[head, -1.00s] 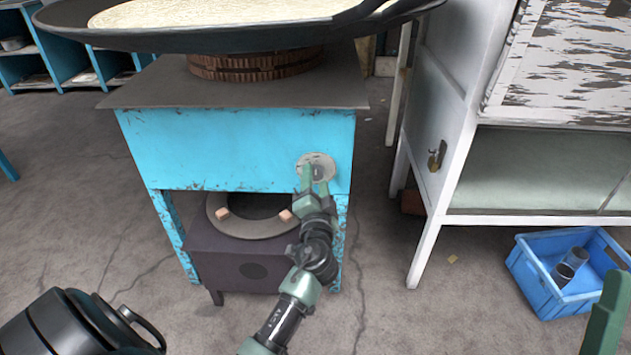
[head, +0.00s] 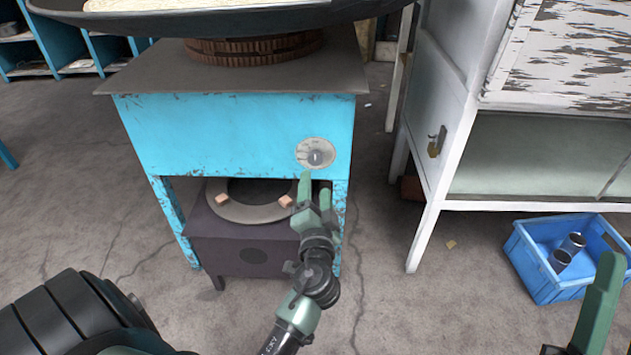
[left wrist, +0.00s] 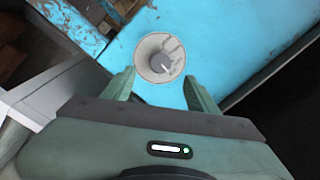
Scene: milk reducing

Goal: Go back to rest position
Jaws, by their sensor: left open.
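My left gripper (head: 315,186) is open and empty, just below and in front of the round knob (head: 316,153) on the blue stove (head: 225,130). In the left wrist view the knob (left wrist: 158,58) shows between and beyond the two green fingers (left wrist: 158,84), apart from them. The knob has a pale round plate and a grey grip with a light mark. My right gripper (head: 598,300) shows only in part at the lower right edge; its opening cannot be made out.
A large black pan (head: 220,22) sits on top of the stove. A dark burner box (head: 240,240) stands beneath it. A white cabinet (head: 440,130) is to the right, with a blue crate (head: 537,270) holding metal cups on the floor. Floor is open at left.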

